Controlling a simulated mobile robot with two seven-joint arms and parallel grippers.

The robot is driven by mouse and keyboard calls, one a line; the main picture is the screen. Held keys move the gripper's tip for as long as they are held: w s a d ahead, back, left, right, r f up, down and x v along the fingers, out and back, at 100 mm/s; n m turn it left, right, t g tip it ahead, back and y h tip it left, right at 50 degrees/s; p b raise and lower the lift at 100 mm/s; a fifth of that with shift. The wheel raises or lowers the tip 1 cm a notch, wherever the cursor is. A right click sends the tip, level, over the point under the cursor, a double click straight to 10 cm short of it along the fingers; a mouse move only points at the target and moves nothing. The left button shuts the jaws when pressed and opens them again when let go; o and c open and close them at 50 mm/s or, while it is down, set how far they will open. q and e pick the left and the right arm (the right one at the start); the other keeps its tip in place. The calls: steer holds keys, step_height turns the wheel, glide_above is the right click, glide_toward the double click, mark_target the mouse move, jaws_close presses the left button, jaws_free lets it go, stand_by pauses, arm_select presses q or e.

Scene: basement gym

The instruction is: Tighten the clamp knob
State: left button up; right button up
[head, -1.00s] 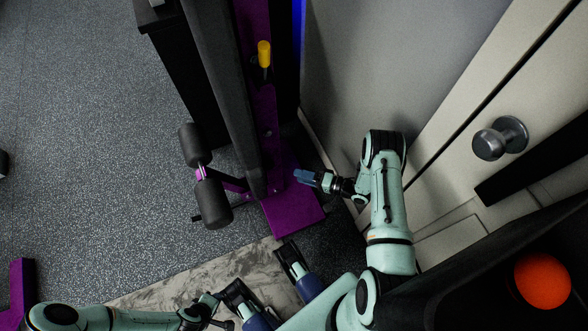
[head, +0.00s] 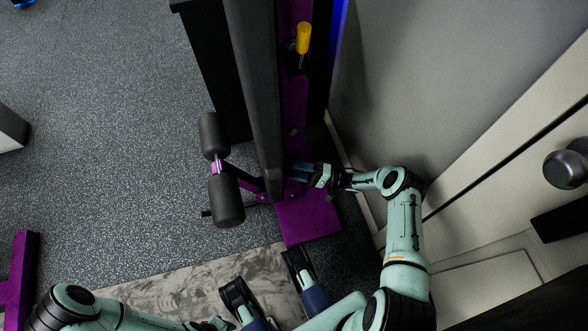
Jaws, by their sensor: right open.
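A yellow knob or handle (head: 303,38) stands out from the purple upright (head: 293,100) of a gym machine, at the top middle of the head view. I cannot tell whether it is the clamp knob, and no other clear knob shows on the machine. My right gripper (head: 303,170) is open, low beside the upright just above its purple foot plate, well below the yellow part in the picture. Its fingertips overlap the upright's edge; I cannot tell whether they touch. My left gripper (head: 212,324) is at the bottom edge, partly cut off, its jaws unclear.
Black foam rollers (head: 226,200) stick out left of the upright. The purple foot plate (head: 308,219) lies below my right gripper. A grey wall and a door with a round doorknob (head: 565,169) are close on the right. Open speckled floor (head: 110,150) lies left.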

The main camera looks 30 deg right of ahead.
steer(key=shift+w+a+r, duration=0.15)
steer(key=shift+w+a, duration=0.2)
steer(key=shift+a, duration=0.15)
steer(key=shift+c, duration=0.2)
